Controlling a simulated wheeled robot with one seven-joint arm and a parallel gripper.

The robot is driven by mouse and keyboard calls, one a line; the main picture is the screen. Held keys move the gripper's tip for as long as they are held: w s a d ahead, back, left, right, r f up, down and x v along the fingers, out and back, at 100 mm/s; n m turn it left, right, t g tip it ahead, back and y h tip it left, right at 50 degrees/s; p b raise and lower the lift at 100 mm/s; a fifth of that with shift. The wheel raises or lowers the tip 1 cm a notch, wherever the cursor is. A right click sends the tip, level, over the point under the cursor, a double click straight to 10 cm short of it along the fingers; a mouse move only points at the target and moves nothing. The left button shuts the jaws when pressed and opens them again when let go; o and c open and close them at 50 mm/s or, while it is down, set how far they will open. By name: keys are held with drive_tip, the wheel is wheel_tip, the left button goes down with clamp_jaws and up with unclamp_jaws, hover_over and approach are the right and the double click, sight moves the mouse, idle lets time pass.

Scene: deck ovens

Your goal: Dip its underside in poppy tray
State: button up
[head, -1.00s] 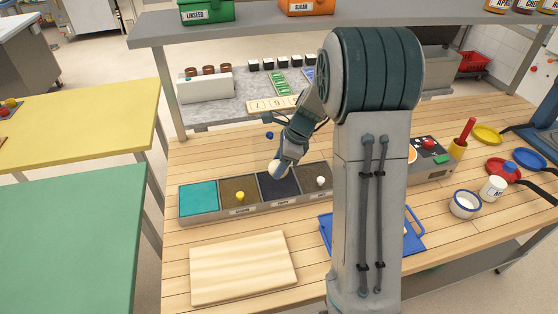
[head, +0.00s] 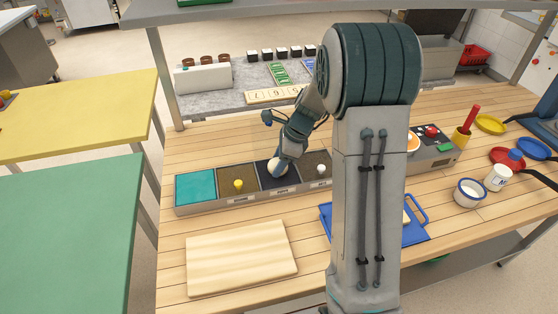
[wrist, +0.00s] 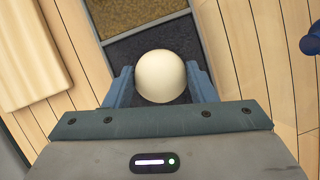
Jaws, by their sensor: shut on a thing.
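My gripper (wrist: 161,88) is shut on a pale, smooth, round dough piece (wrist: 161,76), which sits between its blue fingers. In the head view the dough piece (head: 277,168) is over the dark compartment (head: 266,183) of a long grey tray. This dark filling, apparently the poppy seed, also shows around the dough in the wrist view (wrist: 139,45). The dough's underside is hidden, so I cannot tell whether it touches the seeds. The compartment's label is too small to read.
Beside the dark compartment are brown seed compartments (head: 228,189) with a yellow and a white knob, and a teal one (head: 196,187). A wooden board (head: 241,258) lies in front. A blue knob-like item (head: 267,118) stands behind.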

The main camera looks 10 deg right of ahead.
drive_tip(key=shift+f, duration=0.6)
idle(1.5)
wheel_tip(320, 180, up, 8)
drive_tip(key=p, duration=0.6)
drive_tip(key=shift+r, duration=0.1)
idle(0.7)
